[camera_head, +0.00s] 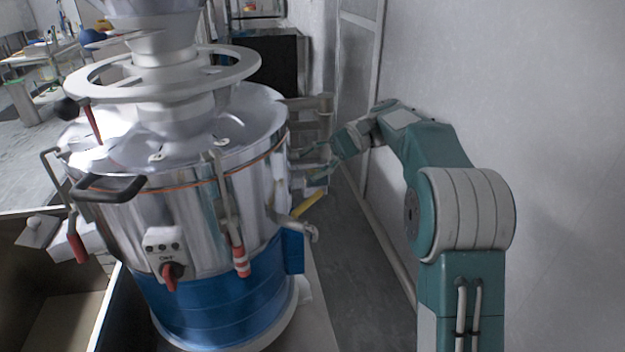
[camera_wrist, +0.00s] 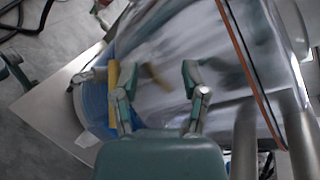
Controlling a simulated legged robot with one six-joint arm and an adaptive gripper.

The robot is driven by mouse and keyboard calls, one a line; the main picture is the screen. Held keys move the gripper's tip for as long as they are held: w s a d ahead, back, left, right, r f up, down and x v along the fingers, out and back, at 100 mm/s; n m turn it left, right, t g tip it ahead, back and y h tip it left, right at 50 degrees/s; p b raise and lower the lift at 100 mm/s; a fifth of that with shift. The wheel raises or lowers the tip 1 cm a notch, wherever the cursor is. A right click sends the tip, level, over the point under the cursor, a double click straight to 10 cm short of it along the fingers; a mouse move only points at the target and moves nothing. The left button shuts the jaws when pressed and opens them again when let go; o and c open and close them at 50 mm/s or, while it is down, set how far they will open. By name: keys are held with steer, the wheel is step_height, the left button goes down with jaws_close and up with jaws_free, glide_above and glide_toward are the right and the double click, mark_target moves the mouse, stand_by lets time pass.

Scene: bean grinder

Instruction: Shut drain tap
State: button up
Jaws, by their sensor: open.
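The drain tap is a metal spout (camera_head: 300,228) with a yellow handle (camera_head: 311,206), low on the right side of the steel grinder (camera_head: 190,200). The handle slants up to the right. My gripper (camera_head: 310,166) is open and empty beside the grinder, above the handle. In the wrist view my gripper (camera_wrist: 152,88) has its fingers spread in front of the steel wall. The yellow handle (camera_wrist: 113,78) shows by the left finger, partly hidden by it, and the spout (camera_wrist: 86,76) is to its left. I cannot tell whether the finger touches the handle.
Metal pipes (camera_head: 312,105) stick out of the grinder behind my gripper; they also show at lower right in the wrist view (camera_wrist: 245,145). A white wall (camera_head: 560,120) stands on the right. A narrow strip of floor (camera_head: 370,270) is free between grinder and wall.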

steer(key=shift+r, duration=0.2)
steer(key=c, duration=0.7)
steer(key=shift+s+d+r+m+t, duration=0.15)
steer(key=shift+m+t, duration=0.25)
steer(key=shift+m, duration=0.3)
jaws_close()
steer(key=m+t+h, duration=0.3)
steer(key=m+t, duration=0.5)
steer(key=m, duration=0.6)
glide_toward(308, 203)
step_height(308, 203, up, 3)
steer(key=s+a, duration=0.1)
steer(key=s+d+f+m+t+h, duration=0.1)
steer(key=s+d+m+t+h, duration=0.3)
steer(key=m, duration=0.3)
steer(key=a+r+x, duration=0.1)
steer(key=x, duration=1.1)
steer(key=shift+w+a+g, duration=0.25)
steer(key=shift+w+g, duration=0.15)
steer(key=shift+w, duration=0.05)
